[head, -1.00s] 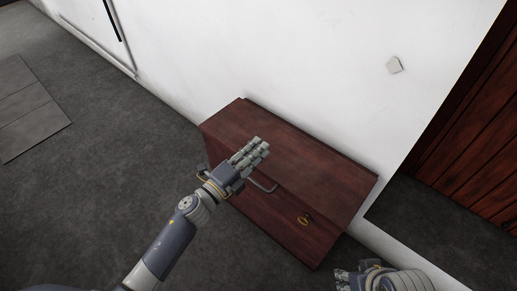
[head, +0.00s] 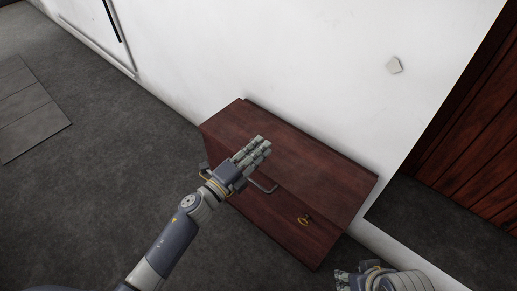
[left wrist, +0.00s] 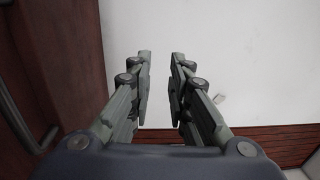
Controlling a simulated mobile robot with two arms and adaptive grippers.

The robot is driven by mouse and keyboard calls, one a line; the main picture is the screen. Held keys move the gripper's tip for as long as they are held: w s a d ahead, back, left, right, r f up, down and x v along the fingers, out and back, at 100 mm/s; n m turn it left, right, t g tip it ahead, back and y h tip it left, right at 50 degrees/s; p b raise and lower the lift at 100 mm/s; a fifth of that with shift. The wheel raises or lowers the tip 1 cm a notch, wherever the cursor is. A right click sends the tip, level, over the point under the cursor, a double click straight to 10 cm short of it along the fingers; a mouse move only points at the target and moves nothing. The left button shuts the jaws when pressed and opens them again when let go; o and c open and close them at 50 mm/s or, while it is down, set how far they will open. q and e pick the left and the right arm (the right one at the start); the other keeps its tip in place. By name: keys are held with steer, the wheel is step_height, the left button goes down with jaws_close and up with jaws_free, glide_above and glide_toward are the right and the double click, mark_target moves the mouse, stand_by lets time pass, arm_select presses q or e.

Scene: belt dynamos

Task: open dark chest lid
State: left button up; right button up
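The dark red-brown wooden chest (head: 285,223) stands against the white wall in the head view. Its lid (head: 318,165) is down. A metal handle (head: 264,187) shows at the front edge of the lid, and a brass key or latch piece (head: 305,219) is on the front. My left gripper (head: 262,146) is over the lid, its fingers toward the wall. In the left wrist view its two fingers (left wrist: 161,85) are apart with nothing between them; the handle (left wrist: 18,118) is off at the left. My right gripper (head: 343,279) is at the bottom edge, partly cut off.
The white wall (head: 300,60) rises right behind the chest. A small pale switch plate (head: 394,65) is on it. A dark wooden door (head: 475,150) is at the right. Grey carpet (head: 110,170) is clear to the left of the chest.

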arm_select(q)
steer(key=v, duration=1.2)
